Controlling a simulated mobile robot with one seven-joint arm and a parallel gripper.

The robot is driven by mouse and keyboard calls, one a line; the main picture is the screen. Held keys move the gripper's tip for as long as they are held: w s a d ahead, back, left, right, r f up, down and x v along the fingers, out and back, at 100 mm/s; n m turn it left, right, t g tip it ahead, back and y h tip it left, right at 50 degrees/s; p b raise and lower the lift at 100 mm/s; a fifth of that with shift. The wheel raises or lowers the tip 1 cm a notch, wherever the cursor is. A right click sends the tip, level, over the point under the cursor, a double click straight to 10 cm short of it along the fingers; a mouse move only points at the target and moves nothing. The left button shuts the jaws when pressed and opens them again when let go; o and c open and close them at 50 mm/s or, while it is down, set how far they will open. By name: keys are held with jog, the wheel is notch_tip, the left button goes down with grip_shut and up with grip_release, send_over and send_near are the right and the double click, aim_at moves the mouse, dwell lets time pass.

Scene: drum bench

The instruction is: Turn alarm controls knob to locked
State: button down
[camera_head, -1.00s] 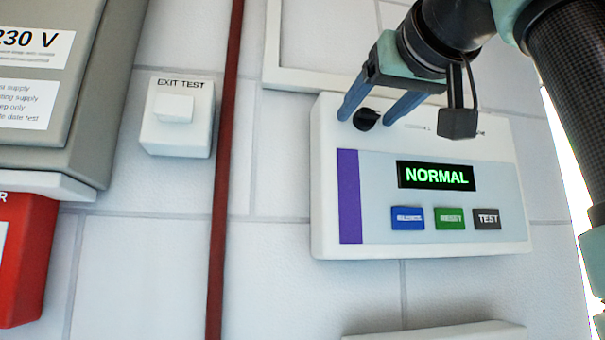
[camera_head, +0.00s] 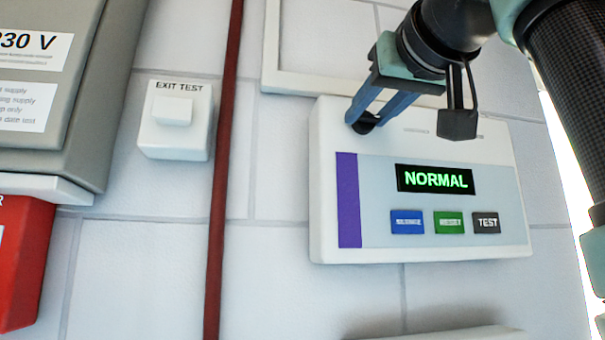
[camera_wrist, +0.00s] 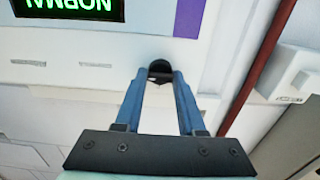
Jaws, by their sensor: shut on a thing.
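The alarm panel (camera_head: 325,215) is a white box on the wall with a purple stripe and a green display (camera_head: 434,180) reading NORMAL. Its black knob (camera_head: 367,124) is at the upper left of the panel, partly hidden by the fingers. My gripper (camera_head: 361,120) is shut on the knob, with blue fingers on either side of it. In the wrist view the knob (camera_wrist: 160,68) sits between the two fingertips (camera_wrist: 159,76). The knob's pointer and the lettering around it are hidden or too small to read.
Blue (camera_head: 407,221), green (camera_head: 448,222) and dark TEST (camera_head: 486,222) buttons line the panel below the display. A red pipe (camera_head: 222,180) runs down the wall to the left. An EXIT TEST box (camera_head: 175,140) and a grey cabinet (camera_head: 100,90) stand further left.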

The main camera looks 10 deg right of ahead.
jog(key=n+p, duration=0.2)
jog(key=n, duration=0.2)
jog(key=shift+r, duration=0.15)
jog(key=n+p, duration=0.2)
jog(key=n, duration=0.3)
jog(key=shift+a, duration=0.1)
jog(key=n+p, duration=0.2)
jog(key=n, duration=0.2)
jog(key=shift+n, duration=0.3)
jog(key=shift+f+n+p, duration=0.15)
jog(key=shift+n+p, duration=0.25)
jog(key=shift+n, duration=0.65)
jog(key=shift+f+n+p, duration=0.1)
jog(key=shift+n+p, duration=0.25)
jog(key=shift+n, duration=0.7)
jog(key=c, duration=0.5)
grip_release()
